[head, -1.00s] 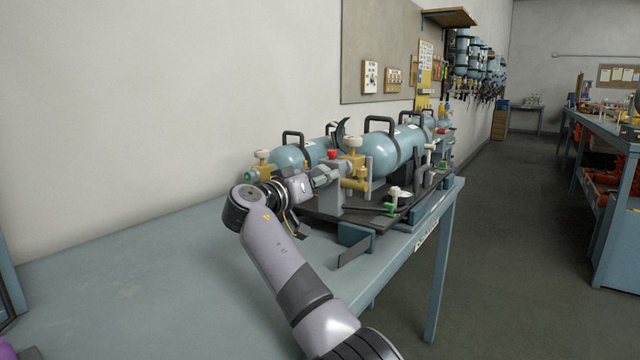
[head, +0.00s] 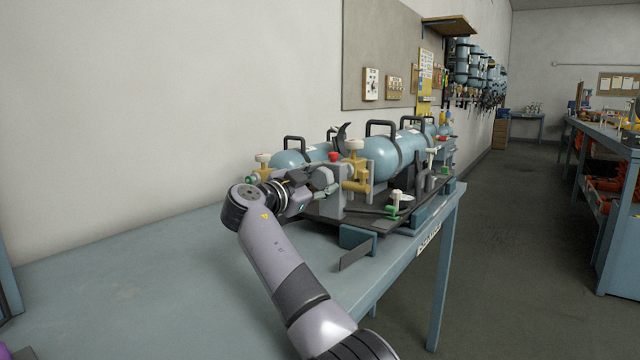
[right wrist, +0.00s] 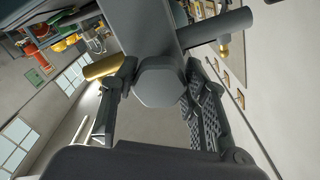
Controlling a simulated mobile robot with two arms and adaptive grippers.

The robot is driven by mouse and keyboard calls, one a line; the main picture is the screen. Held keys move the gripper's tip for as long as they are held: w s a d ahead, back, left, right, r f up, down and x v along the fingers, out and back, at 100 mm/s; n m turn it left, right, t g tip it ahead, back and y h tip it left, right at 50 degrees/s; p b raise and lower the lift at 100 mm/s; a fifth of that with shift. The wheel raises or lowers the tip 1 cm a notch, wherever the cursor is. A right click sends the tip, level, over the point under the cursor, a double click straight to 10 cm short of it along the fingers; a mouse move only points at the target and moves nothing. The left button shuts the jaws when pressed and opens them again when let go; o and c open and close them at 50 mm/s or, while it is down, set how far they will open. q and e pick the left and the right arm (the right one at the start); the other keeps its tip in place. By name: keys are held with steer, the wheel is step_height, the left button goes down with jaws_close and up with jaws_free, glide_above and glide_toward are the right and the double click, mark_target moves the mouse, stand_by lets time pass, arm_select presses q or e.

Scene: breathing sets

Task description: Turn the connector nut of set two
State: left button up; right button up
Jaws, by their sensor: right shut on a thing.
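Two blue cylinders lie on a dark stand on the bench. The nearer large cylinder (head: 380,155) has a brass valve (head: 357,172) with a cream knob and a red cap. My right gripper (head: 318,180) is at the connector beside this valve, above a grey upright bracket (head: 332,206). In the right wrist view a dark, many-sided nut (right wrist: 158,82) sits between the two fingers, which are shut on it. The gripper hides much of the connector in the head view. No set number is readable. My left gripper is not in view.
The second cylinder (head: 300,157) and its valve stand close behind my right gripper. A green-based fitting (head: 396,205) is on the stand's front part. The blue bench top (head: 150,270) is clear at left. Another bench (head: 610,145) stands across the aisle.

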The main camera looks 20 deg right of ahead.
steer(key=m, duration=0.2)
steer(key=shift+f+m, duration=0.15)
steer(key=shift+m, duration=0.25)
steer(key=m, duration=0.4)
steer(key=shift+a, duration=0.1)
steer(key=m, duration=0.5)
steer(key=shift+w+r+b, duration=0.1)
steer(key=shift+r+b, duration=0.1)
steer(key=shift+b, duration=0.15)
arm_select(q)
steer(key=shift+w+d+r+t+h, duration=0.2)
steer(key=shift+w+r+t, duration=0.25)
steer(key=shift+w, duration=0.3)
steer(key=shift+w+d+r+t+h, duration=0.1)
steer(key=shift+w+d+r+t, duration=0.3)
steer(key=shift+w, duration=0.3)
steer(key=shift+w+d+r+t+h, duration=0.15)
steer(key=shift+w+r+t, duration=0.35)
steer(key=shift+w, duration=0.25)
arm_select(e)
steer(key=shift+m, duration=1.8)
steer(key=shift+r, duration=0.1)
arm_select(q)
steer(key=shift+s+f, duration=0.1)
arm_select(e)
steer(key=o, duration=1.2)
steer(key=shift+c, duration=0.2)
